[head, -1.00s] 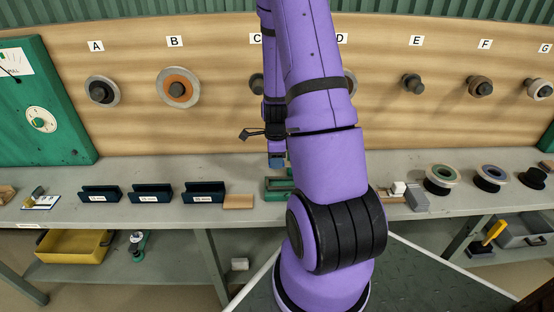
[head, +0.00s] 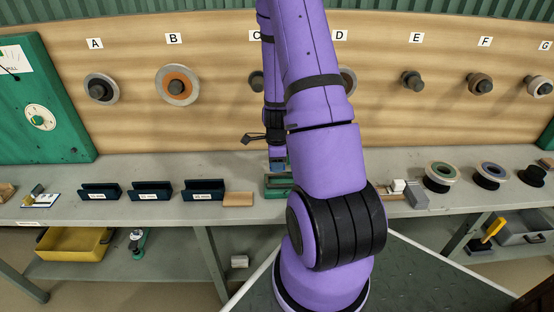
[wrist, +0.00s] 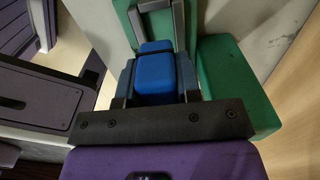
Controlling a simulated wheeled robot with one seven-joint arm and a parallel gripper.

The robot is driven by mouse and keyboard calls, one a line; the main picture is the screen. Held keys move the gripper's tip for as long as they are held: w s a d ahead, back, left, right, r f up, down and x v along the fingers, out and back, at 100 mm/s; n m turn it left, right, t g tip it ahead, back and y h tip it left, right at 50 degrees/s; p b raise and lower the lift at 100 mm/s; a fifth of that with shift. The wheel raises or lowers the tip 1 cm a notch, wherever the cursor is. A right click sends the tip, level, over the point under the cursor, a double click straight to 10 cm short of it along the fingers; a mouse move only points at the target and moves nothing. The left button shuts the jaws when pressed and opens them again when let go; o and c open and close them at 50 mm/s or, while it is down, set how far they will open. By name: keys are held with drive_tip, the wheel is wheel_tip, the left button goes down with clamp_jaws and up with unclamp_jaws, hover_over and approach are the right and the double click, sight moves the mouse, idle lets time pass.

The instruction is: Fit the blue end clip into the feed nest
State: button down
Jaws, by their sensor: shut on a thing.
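The blue end clip (wrist: 155,75) shows in the wrist view between the two fingers of my gripper (wrist: 156,88), which is shut on it. The feed nest appears to be the green fixture (wrist: 128,20) with a grey metal frame, just beyond the clip. In the head view my gripper (head: 278,160) points down at the green fixture (head: 276,191) on the bench, partly behind my purple arm. The clip's lower end is hidden, so I cannot tell whether it touches the nest.
Several dark holders (head: 204,191) and a wooden block (head: 238,199) stand left of the fixture on the grey bench (head: 150,215). Grey and white blocks (head: 416,195) and hose reels (head: 441,177) stand to the right. Lettered pegs line the wooden back panel (head: 215,120).

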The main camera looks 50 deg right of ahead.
sight(277, 183)
drive_tip(key=shift+f, duration=1.7)
drive_tip(key=shift+f, duration=0.75)
drive_tip(key=shift+r, duration=0.5)
drive_tip(key=shift+f, duration=0.7)
idle(0.8)
idle(0.5)
drive_tip(key=shift+c, duration=2.4)
unclamp_jaws()
drive_tip(key=shift+r, duration=2.25)
